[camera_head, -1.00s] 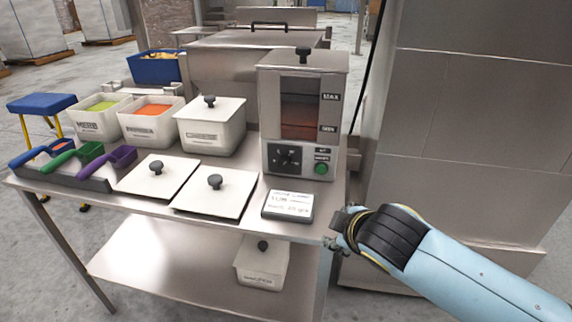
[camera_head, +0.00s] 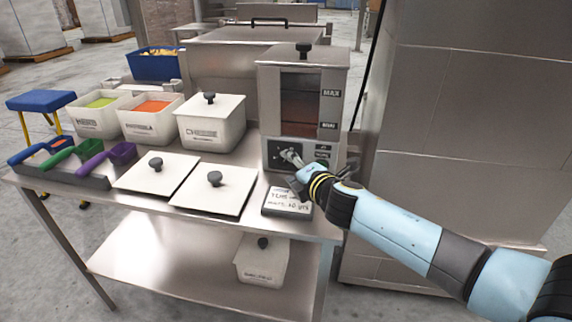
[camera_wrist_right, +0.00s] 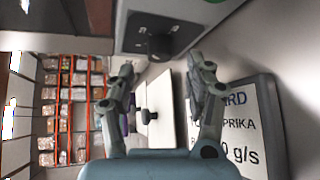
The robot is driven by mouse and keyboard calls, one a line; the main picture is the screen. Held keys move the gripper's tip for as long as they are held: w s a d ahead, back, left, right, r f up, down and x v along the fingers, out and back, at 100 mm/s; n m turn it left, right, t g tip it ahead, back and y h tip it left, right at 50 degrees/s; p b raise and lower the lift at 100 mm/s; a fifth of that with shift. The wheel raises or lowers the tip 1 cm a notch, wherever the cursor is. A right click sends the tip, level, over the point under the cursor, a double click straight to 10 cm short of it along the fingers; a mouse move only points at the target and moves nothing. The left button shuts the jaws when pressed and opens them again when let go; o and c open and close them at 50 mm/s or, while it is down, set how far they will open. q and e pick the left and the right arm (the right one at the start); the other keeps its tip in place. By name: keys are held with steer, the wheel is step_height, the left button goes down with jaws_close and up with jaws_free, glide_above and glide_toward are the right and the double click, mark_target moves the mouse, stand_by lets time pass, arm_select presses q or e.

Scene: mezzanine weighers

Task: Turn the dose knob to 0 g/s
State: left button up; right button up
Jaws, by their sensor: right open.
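The black dose knob (camera_wrist_right: 160,46) sits on a dark square dial plate on the front of the metal dispenser (camera_head: 303,90). In the wrist view the knob is ahead of my right gripper (camera_wrist_right: 162,74), between the lines of its two spread fingers. The gripper is open and empty. In the head view my right gripper (camera_head: 291,158) is in front of the dial plate (camera_head: 279,147) and covers much of the knob. I cannot tell whether a finger touches it. The knob's setting is not readable. My left gripper is out of view.
A framed card (camera_head: 288,203) lies below the dispenser; its end also shows in the wrist view (camera_wrist_right: 235,115), reading "g/s". Two lids with knobs (camera_head: 214,190) lie to the left. Labelled bins (camera_head: 210,130) and coloured scoops (camera_head: 90,152) stand farther left. A steel cabinet (camera_head: 460,110) stands right.

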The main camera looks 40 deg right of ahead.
mark_target(284, 161)
steer(key=x, duration=0.4)
steer(key=shift+b, duration=0.4)
jaws_close()
